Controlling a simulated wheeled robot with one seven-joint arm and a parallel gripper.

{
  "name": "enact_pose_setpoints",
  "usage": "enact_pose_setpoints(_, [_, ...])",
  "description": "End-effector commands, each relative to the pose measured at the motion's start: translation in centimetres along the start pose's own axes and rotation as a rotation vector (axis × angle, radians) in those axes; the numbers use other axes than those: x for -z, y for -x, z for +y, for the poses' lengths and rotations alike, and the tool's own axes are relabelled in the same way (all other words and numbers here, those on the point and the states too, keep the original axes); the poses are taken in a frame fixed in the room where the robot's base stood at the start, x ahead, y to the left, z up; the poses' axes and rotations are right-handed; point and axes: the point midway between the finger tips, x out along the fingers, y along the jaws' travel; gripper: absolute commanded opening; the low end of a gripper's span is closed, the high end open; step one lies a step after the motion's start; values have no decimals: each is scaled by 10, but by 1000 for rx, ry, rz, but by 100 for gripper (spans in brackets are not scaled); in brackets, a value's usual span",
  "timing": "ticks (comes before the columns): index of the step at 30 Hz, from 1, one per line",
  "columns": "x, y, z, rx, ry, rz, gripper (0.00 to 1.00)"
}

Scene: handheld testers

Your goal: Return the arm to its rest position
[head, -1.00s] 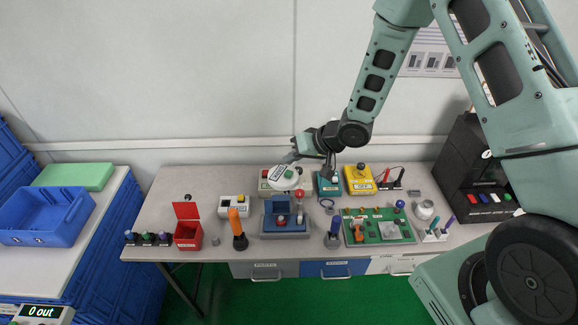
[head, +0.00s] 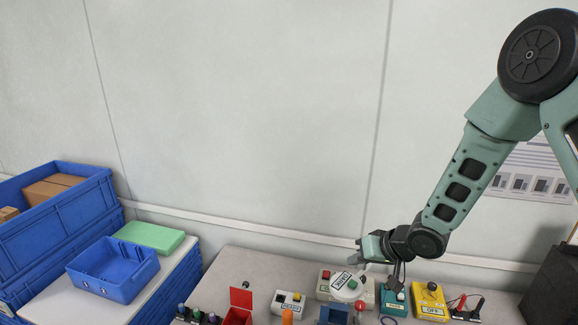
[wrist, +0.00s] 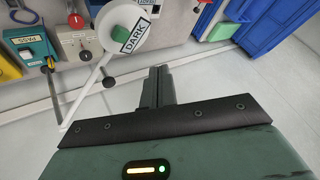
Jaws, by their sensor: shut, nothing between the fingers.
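My gripper (head: 364,249) hangs above the back of the workbench, pointing left in the head view. In the wrist view its two dark fingers (wrist: 158,84) are together with nothing between them. Just below it in the head view is a round white tester (head: 348,286) labelled DARK with a green button; it also shows in the wrist view (wrist: 124,22), beyond the fingertips. The gripper looks clear of it. My forearm rises from the wrist to the elbow at the upper right.
At left are a blue tray (head: 112,272) and stacked blue crates (head: 58,222). The bench front is out of frame.

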Motion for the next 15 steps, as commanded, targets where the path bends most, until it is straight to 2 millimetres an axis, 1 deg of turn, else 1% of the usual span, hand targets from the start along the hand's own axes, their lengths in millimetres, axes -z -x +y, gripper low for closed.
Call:
enact_pose_setpoints(1, [-7, -4, -10, -32, 43, -12, 0])
enact_pose_setpoints(2, [-11, -2, -16, -59, 68, -27, 0])
enact_pose_setpoints(5, [-32, 9, -39, -145, 158, -91, 0])
enact_pose_setpoints(6, [-44, 16, -49, -174, 192, -122, 0])
enact_pose_setpoints(8, [-65, 26, -63, -211, 242, -177, 0])
enact_pose_setpoints(11, [-107, 48, -84, -254, 319, -278, 0])
enact_pose_setpoints(12, [-126, 57, -92, -264, 350, -323, 0])
enact_pose_setpoints(14, [-155, 72, -101, -273, 393, -391, 0])
enact_pose_setpoints(15, [-174, 82, -107, -273, 421, -435, 0])
